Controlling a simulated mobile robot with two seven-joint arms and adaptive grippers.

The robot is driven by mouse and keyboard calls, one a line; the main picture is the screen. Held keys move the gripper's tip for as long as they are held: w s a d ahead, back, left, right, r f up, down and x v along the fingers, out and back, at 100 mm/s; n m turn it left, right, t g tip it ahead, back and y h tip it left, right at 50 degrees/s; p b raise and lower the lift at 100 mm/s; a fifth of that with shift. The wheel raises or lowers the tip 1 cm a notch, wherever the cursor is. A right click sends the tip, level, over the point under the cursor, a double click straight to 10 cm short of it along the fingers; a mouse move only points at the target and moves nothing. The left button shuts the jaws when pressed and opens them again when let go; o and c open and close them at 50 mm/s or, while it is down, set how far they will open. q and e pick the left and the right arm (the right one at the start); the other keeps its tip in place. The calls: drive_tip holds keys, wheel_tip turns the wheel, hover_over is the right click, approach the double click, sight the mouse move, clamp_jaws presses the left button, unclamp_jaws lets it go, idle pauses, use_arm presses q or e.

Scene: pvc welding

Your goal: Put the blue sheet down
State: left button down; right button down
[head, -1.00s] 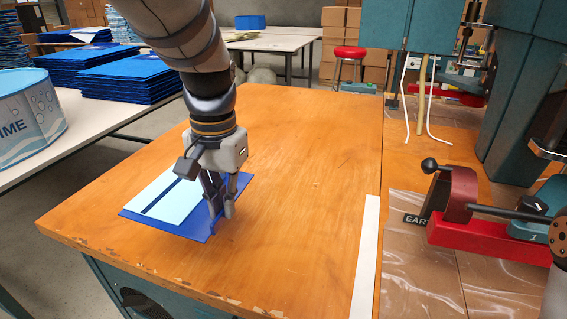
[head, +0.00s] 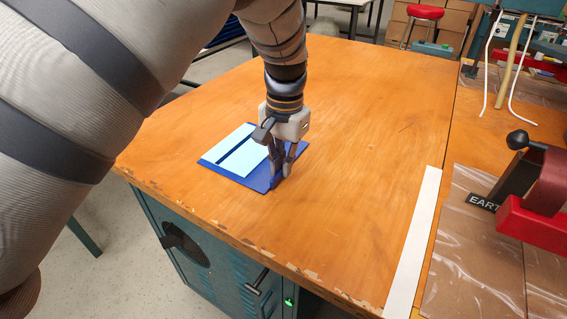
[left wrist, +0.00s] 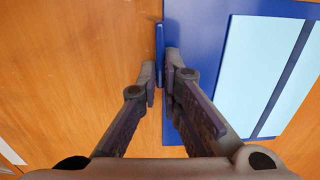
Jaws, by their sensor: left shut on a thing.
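The blue sheet (head: 262,182) with light blue panels lies at or very close to the wooden table top, left of the table's middle. It also shows in the left wrist view (left wrist: 191,30), on the right side. My left gripper (head: 281,172) points down at the sheet's right edge. In the left wrist view its fingers (left wrist: 161,72) are closed on a narrow upright blue part at that edge. I cannot tell whether the whole sheet touches the table. My right gripper is not in view.
The wooden table (head: 350,110) is bare around the sheet. A white strip (head: 413,245) runs along its right side. To the right are a red clamp-like machine (head: 535,225), clear plastic film and an EARTH label. A red stool (head: 425,12) stands behind.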

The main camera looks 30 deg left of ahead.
use_arm(q)
drive_tip(key=shift+f, duration=0.15)
drive_tip(key=c, duration=1.8)
unclamp_jaws()
drive_tip(key=r, duration=1.2)
drive_tip(key=shift+d+r+p, duration=0.15)
drive_tip(key=shift+d+p, duration=0.05)
drive_tip(key=shift+p, duration=0.1)
